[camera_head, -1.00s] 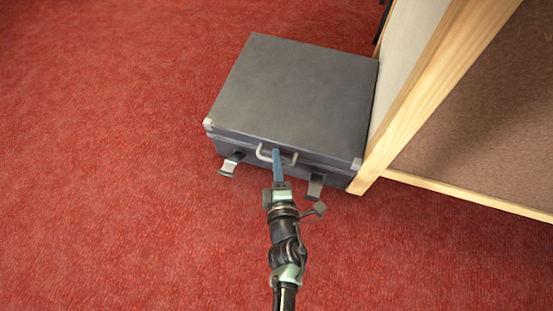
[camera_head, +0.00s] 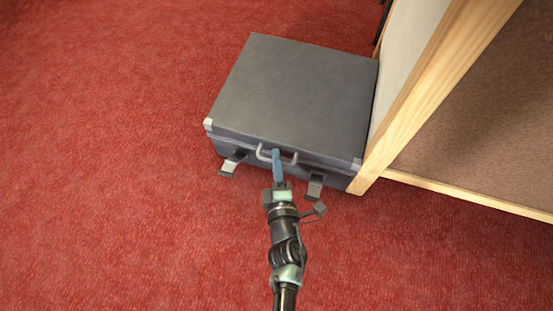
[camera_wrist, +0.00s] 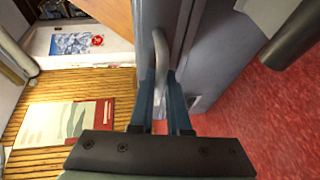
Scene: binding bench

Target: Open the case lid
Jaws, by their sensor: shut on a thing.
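The grey case (camera_head: 292,95) lies on the red carpet with its lid down, as far as I can tell. A pale handle (camera_head: 262,154) is at the middle of its front. Two latch flaps stick out from the front, one at the left (camera_head: 229,166) and one at the right (camera_head: 314,187). My gripper (camera_head: 277,160) is at the handle from the front. In the wrist view, the blue fingers of my gripper (camera_wrist: 166,105) are shut on the curved grey handle (camera_wrist: 160,60). My fingers hide part of the handle.
A wooden-framed unit (camera_head: 430,85) stands close against the case's right side. Carpet (camera_head: 110,180) is clear to the left and in front. The wrist view also shows a slatted wooden surface with a booklet (camera_wrist: 68,130) at left, apparently in the background.

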